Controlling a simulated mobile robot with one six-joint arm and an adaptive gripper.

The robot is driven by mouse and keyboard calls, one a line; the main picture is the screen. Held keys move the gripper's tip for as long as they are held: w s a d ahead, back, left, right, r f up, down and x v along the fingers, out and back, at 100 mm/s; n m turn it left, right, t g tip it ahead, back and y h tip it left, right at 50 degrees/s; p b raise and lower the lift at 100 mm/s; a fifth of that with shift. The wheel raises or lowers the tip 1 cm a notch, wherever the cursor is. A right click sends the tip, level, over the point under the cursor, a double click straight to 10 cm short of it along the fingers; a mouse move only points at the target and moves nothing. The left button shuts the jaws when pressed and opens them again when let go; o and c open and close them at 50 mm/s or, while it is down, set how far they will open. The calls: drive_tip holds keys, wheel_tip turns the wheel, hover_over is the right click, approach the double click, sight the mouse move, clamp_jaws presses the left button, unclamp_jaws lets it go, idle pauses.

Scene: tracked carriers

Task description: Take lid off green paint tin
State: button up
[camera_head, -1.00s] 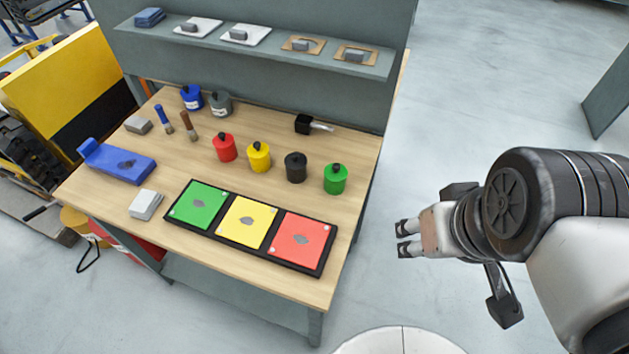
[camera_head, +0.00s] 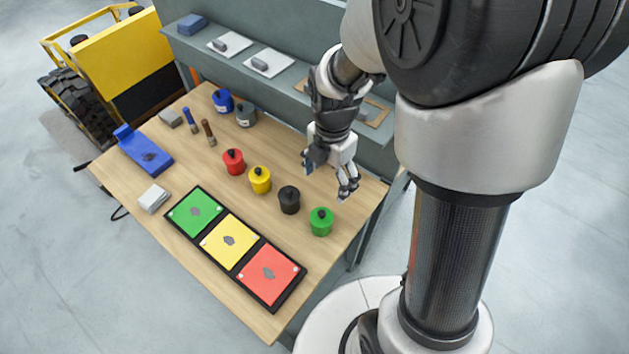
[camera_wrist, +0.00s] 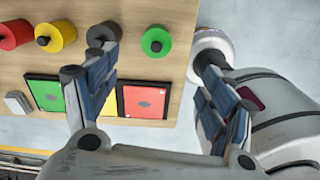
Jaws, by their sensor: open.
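The green paint tin (camera_head: 321,222) stands upright near the right edge of the wooden table, with its green lid and dark knob on top. It also shows in the wrist view (camera_wrist: 156,41), seen from above. My gripper (camera_head: 346,188) is open and empty, above the table's right part, up and to the right of the tin in the head view. In the wrist view the two fingers (camera_wrist: 150,100) are spread wide, and the green tin lies beyond them between their lines. The gripper is apart from the tin.
Black (camera_head: 289,200), yellow (camera_head: 260,180) and red (camera_head: 233,161) tins stand in a row left of the green one. A dark tray (camera_head: 235,273) with green, yellow and red panels lies in front. A grey shelf (camera_head: 200,57) runs behind the table.

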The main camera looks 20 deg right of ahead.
drive_tip(key=b, duration=0.3)
hover_over(323, 212)
drive_tip(key=f, duration=0.6)
drive_tip(key=d+f, duration=0.1)
drive_tip(key=f, duration=0.4)
drive_tip(key=f+b, duration=0.1)
drive_tip(key=f, duration=0.1)
drive_tip(key=a+f+b, duration=0.1)
drive_tip(key=f, duration=0.1)
drive_tip(key=shift+w+f, duration=0.1)
drive_tip(key=shift+f, duration=0.1)
drive_tip(key=shift+r, duration=0.1)
drive_tip(key=shift+c, duration=0.5)
clamp_jaws()
